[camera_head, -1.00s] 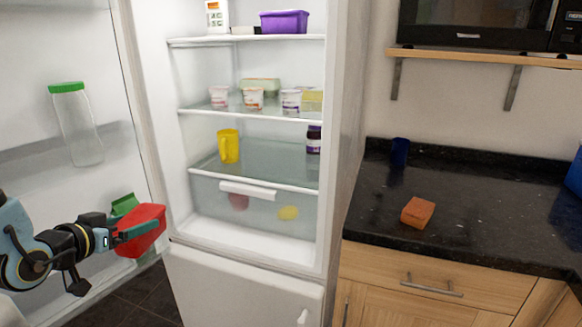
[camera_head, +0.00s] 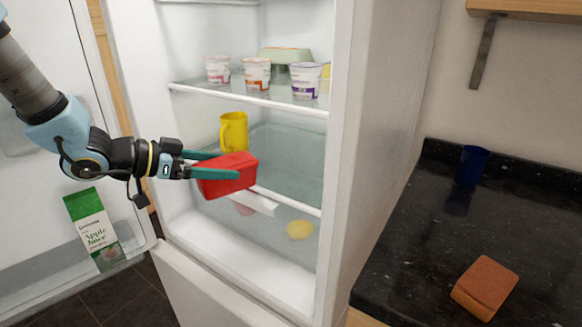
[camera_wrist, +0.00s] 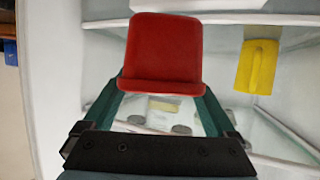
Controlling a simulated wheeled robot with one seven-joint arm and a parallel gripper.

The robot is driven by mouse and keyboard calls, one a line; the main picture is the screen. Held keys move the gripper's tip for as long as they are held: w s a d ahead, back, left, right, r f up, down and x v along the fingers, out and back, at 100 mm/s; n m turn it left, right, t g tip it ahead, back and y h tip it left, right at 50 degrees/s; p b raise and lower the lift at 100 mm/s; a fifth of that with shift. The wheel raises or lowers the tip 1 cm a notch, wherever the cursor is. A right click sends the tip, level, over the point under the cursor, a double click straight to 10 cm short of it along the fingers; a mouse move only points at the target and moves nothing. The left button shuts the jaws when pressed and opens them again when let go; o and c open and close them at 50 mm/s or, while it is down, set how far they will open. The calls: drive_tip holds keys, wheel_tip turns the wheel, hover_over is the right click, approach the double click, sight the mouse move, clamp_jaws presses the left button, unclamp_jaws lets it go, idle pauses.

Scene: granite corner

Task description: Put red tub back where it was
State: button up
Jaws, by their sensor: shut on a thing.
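The red tub (camera_head: 228,178) is held between the teal fingers of my gripper (camera_head: 222,164), in front of the open fridge at the height of its lowest glass shelf (camera_head: 290,160). In the wrist view the red tub (camera_wrist: 165,52) sits between the two fingertips (camera_wrist: 163,84), with its rim toward the camera. It looks slightly tilted in the head view. It covers part of the front edge of the shelf and the drawer below. Much of that shelf behind it is bare.
A yellow mug (camera_head: 233,132) stands on the same shelf, behind the tub; it also shows in the wrist view (camera_wrist: 257,66). Several yogurt cups (camera_head: 257,74) stand on the shelf above. An apple juice carton (camera_head: 93,228) is in the open door at left.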

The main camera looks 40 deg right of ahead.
sight(248, 156)
drive_tip(key=d, duration=0.5)
drive_tip(key=s+d+p, duration=0.1)
drive_tip(key=d, duration=0.4)
drive_tip(key=s+d, duration=0.1)
drive_tip(key=d, duration=0.4)
drive_tip(key=shift+s+d+p, duration=0.1)
drive_tip(key=shift+d+p, duration=0.2)
drive_tip(key=shift+p, duration=0.1)
drive_tip(key=shift+f+p, duration=0.35)
drive_tip(key=shift+f, duration=1.35)
drive_tip(key=shift+f, duration=0.15)
drive_tip(key=o, duration=1.4)
drive_tip(key=shift+c, duration=0.2)
drive_tip(key=shift+r, duration=0.2)
drive_tip(key=shift+a, duration=0.4)
drive_tip(key=b+v, duration=0.1)
drive_tip(key=v, duration=1)
drive_tip(key=shift+a+r, duration=0.1)
